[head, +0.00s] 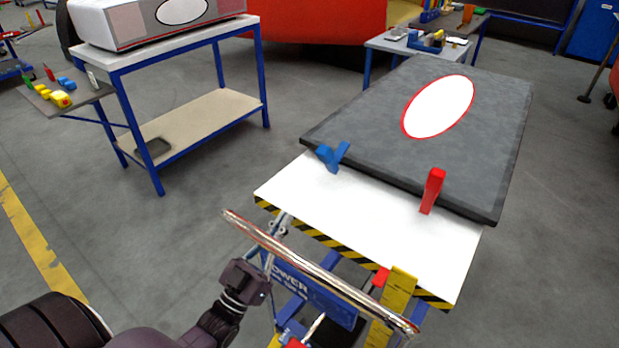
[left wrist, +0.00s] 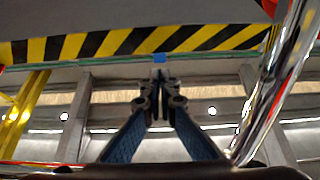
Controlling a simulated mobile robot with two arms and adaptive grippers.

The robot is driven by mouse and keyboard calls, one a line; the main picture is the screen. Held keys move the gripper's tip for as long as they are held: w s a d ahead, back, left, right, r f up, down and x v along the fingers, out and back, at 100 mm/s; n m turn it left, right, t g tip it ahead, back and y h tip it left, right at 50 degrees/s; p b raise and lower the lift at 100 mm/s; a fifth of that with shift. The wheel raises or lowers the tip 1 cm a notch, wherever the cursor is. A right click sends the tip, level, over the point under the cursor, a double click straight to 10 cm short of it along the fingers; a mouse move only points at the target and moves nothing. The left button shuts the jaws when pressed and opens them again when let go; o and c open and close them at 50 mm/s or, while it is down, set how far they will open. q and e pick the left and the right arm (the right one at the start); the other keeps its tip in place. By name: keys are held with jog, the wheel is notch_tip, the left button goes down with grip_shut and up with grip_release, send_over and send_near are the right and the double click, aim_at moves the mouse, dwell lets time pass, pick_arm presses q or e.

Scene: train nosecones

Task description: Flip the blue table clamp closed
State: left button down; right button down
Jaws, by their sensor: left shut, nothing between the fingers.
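The blue table clamp (head: 333,157) sits at the near left corner of the dark grey panel (head: 380,120), by the white table top (head: 345,205). Its two blue parts spread in a V, with one arm sticking up at a slant. My left gripper (head: 281,222) is below and left of the clamp, near the table's striped front edge, and apart from the clamp. In the left wrist view my left gripper (left wrist: 160,82) is shut with nothing between its fingertips. A small blue patch (left wrist: 159,58) shows past the fingertips; I cannot tell what it is. My right gripper is not in view.
A red clamp (head: 432,190) stands upright at the panel's near edge. A shiny metal bar (head: 320,270) crosses in front of the table's striped edge and shows close on the right in the left wrist view (left wrist: 275,85). A blue-framed bench (head: 190,115) stands at left, with clear floor between.

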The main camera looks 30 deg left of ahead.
aim_at(321, 160)
pick_arm(q)
jog(key=p+x, duration=0.3)
jog(key=x, duration=1)
jog(key=shift+p, duration=0.4)
jog(key=shift+w+r, duration=0.2)
jog(key=shift+w, duration=0.25)
jog(key=shift+r+p, duration=0.25)
jog(key=shift+p, duration=0.35)
jog(key=g+p, duration=0.1)
jog(key=p, duration=0.1)
jog(key=r+g+p, duration=0.1)
jog(key=p, duration=0.2)
jog(key=shift+w+d+p, duration=0.1)
jog(key=shift+w+p, duration=0.15)
jog(key=shift+p, duration=0.05)
jog(key=shift+f+g+p, duration=0.2)
jog(key=shift+g+p, duration=0.1)
jog(key=shift+p, duration=0.25)
jog(key=shift+f, duration=0.1)
